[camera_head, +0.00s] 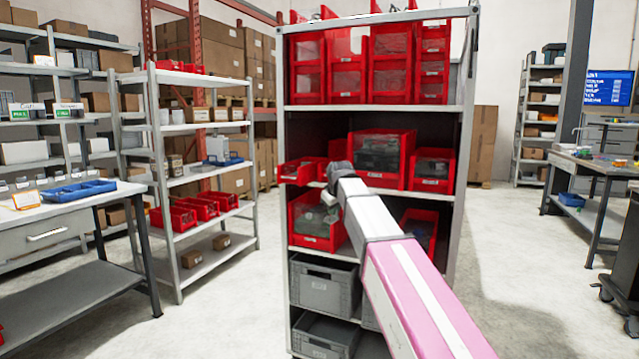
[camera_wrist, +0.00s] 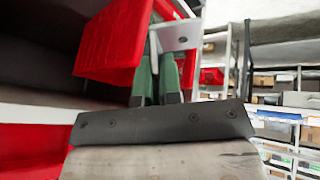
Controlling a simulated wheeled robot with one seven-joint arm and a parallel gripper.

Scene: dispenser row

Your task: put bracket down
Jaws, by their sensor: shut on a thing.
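The bracket (camera_wrist: 182,36) is a pale grey metal piece with a flat plate and a hole. In the wrist view it sits between the green fingers of my gripper (camera_wrist: 157,68), which is shut on it. A red bin (camera_wrist: 112,42) is close on the left of the fingers. In the head view my arm reaches to the middle shelf of the rack, where red bins (camera_head: 381,158) stand. The small red bin (camera_head: 300,171) is at the rack's left edge near my wrist. The fingers and bracket cannot be made out clearly in the head view.
The rack (camera_head: 457,190) holds more red bins on top (camera_head: 346,75) and grey crates (camera_head: 323,286) below. Another shelf unit (camera_head: 155,165) stands to the left, with a workbench (camera_head: 60,207) in front. The floor right of the rack is clear.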

